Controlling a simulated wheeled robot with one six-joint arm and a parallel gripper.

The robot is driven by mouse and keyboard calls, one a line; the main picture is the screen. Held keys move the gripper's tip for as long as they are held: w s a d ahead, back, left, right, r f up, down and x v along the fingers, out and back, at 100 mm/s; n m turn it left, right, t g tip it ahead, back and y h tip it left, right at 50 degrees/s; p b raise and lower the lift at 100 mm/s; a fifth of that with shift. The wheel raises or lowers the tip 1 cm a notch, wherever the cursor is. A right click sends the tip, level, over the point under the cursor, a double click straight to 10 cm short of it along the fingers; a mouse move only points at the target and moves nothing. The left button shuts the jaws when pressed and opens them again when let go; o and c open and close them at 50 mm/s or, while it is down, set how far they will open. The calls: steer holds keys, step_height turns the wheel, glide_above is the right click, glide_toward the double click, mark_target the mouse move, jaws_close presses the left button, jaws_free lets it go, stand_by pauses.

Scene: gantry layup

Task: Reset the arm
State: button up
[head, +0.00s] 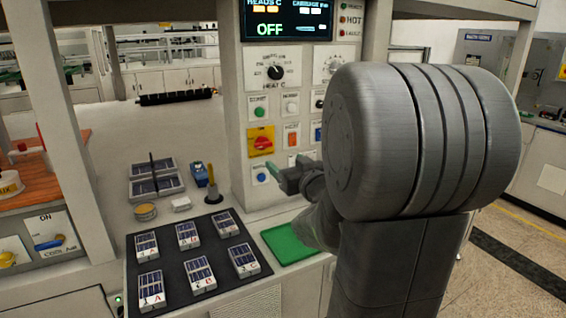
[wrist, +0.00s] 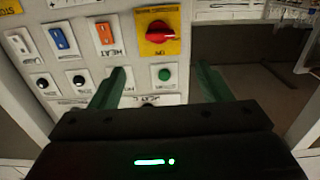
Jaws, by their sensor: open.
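My gripper (head: 262,170) is in front of the lower part of the control panel (head: 254,106) in the head view, partly hidden by my own arm. In the wrist view its two green fingers (wrist: 155,88) are spread apart with nothing between them. Beyond them are a green button (wrist: 165,74) and a red rotary switch on a yellow plate (wrist: 157,31). Whether a finger touches the panel cannot be told. The display (head: 287,20) above reads OFF.
A dark mat (head: 190,284) with several small solar-cell panels lies at the lower left. A green pad (head: 290,243) lies right of it. A frame post (head: 68,130) rises at left.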

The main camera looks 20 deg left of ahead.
mark_target(265, 146)
stand_by(0.4)
steer(key=p+x, duration=0.2)
steer(key=x, duration=1.1)
steer(key=shift+w+a+p, duration=0.15)
steer(key=shift+a+p, duration=0.15)
steer(key=shift+p, duration=0.1)
